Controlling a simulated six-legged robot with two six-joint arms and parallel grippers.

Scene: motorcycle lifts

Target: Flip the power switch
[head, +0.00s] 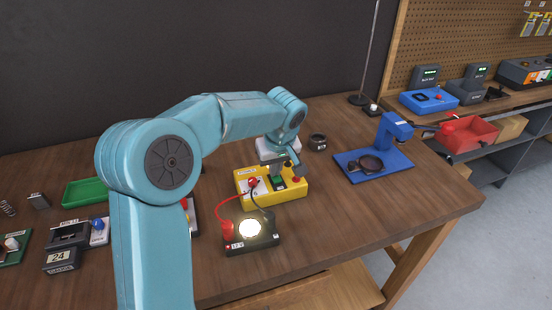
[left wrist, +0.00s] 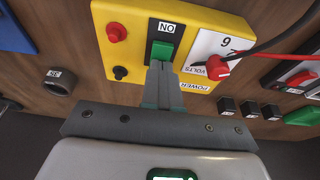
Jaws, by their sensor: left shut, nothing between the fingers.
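The yellow power box (head: 285,198) sits on the wooden bench in the head view. It also fills the top of the left wrist view (left wrist: 208,25), with an ON label, a "9 VOLTS" plate and a POWER label. Its green switch (left wrist: 162,50) shows just beyond my fingertips, and it is partly visible in the head view (head: 278,181). My left gripper (left wrist: 163,70) is shut and empty, its tips at or very near the switch's edge; I cannot tell if they touch. A lamp (head: 250,228) in front of the box glows. My right gripper is not in view.
Red and black leads (head: 224,205) run from the box to the lamp block. A blue stand (head: 372,162) is to the right, and a green tray (head: 84,192) is to the left.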

